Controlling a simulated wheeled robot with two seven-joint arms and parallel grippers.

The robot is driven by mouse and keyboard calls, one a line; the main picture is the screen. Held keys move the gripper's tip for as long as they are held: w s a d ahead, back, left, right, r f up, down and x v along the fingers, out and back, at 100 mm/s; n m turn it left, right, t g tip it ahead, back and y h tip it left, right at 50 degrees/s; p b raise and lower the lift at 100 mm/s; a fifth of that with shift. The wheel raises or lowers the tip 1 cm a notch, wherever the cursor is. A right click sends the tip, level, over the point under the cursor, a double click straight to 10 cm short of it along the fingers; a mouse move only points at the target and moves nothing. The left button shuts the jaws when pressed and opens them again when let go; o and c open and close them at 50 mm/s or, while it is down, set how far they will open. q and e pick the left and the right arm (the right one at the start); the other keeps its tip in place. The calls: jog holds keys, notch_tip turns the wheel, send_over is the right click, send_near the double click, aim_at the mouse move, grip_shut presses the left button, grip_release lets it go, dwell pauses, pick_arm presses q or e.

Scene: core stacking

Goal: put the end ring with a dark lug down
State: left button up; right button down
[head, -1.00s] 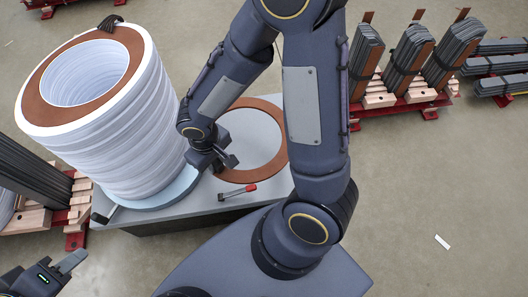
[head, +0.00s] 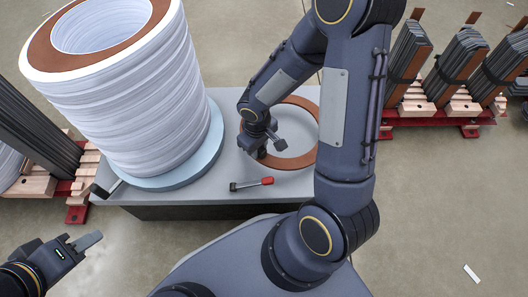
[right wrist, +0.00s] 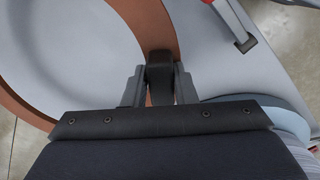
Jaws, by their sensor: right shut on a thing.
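The end ring (head: 313,122) is a flat brown ring over the grey table, right of the tall white coil stack. It lies level, on or just above the tabletop; I cannot tell which. Its dark lug (right wrist: 160,68) sits between the two fingers of my right gripper (head: 262,147), which is shut on it at the ring's near left edge. The ring's brown band (right wrist: 148,22) runs away from the fingers in the right wrist view. My left gripper (head: 85,243) hangs empty at the lower left, away from the table; its finger gap is not clear.
The white coil stack (head: 140,110) stands on a pale blue round base (head: 190,168) at the table's left, topped by another brown ring (head: 42,52). A red-handled tool (head: 252,184) lies near the table's front edge (head: 215,203). Dark bars on red racks (head: 437,131) stand behind right.

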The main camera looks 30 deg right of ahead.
jog(key=d+f, duration=0.1)
jog(key=w+d+f, duration=0.1)
jog(key=f, duration=0.1)
jog(key=shift+w+b, duration=0.2)
jog(key=shift+b, duration=0.2)
jog(key=shift+w+d+f+b, duration=0.15)
jog(key=shift+f+b, duration=0.65)
jog(key=shift+f, duration=1.05)
jog(key=c, duration=1.2)
grip_release()
jog(key=shift+o, duration=0.2)
